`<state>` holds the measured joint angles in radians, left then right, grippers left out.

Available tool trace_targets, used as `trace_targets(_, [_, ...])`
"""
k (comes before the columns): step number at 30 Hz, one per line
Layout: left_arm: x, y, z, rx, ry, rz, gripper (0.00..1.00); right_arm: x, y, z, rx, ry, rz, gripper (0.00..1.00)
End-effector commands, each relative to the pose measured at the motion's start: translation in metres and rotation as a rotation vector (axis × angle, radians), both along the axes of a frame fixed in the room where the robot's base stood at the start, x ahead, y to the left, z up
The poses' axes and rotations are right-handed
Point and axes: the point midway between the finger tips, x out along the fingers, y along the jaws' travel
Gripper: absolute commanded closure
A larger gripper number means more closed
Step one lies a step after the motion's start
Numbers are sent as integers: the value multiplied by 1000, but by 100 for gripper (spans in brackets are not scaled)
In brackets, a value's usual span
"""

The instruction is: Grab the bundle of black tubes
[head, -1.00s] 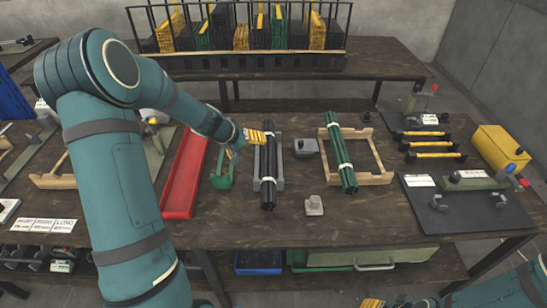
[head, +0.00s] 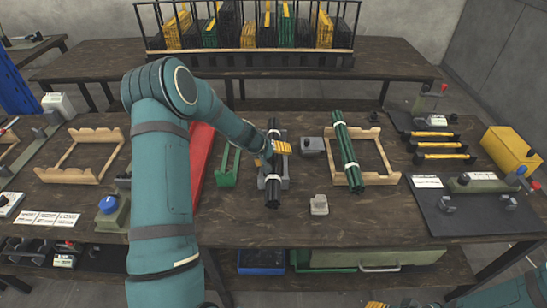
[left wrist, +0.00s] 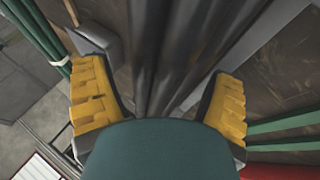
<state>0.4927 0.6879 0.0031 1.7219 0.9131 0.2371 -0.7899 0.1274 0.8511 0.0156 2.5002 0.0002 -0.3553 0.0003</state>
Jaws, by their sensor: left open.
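The bundle of black tubes (head: 273,187) lies lengthwise on a grey cradle (head: 286,168) near the middle of the table, with white bands around it. My left gripper (head: 272,148) is over the middle of the bundle in the head view and hides part of it. In the left wrist view the yellow-padded fingers (left wrist: 158,105) are spread apart, with the black tubes (left wrist: 165,45) running between them. I cannot tell whether the fingers touch the tubes. My right gripper (head: 378,304) shows only as a yellow patch at the bottom edge of the head view.
A bundle of green tubes (head: 346,150) lies on a wooden frame (head: 385,162) to the right. A green holder (head: 228,166) and a red tray (head: 201,150) are on the left. Small grey blocks (head: 319,205) stand nearby.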

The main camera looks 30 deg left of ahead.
Motion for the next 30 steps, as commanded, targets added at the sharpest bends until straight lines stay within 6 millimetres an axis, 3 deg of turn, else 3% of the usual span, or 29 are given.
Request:
trace_targets(6, [0, 0, 0, 0, -1, 1, 16, 0, 0, 0, 0, 0, 0, 53])
trace_targets(13, [0, 0, 0, 0, -1, 1, 96, 0, 0, 0, 0, 0, 0, 53])
trace_targets(23, [1, 0, 6, 0, -4, 1, 96, 0, 0, 2, 0, 0, 0, 53])
trace_targets(30, [2, 0, 43, 2, -7, 0, 96, -2, 0, 15, 1, 6, 1, 53])
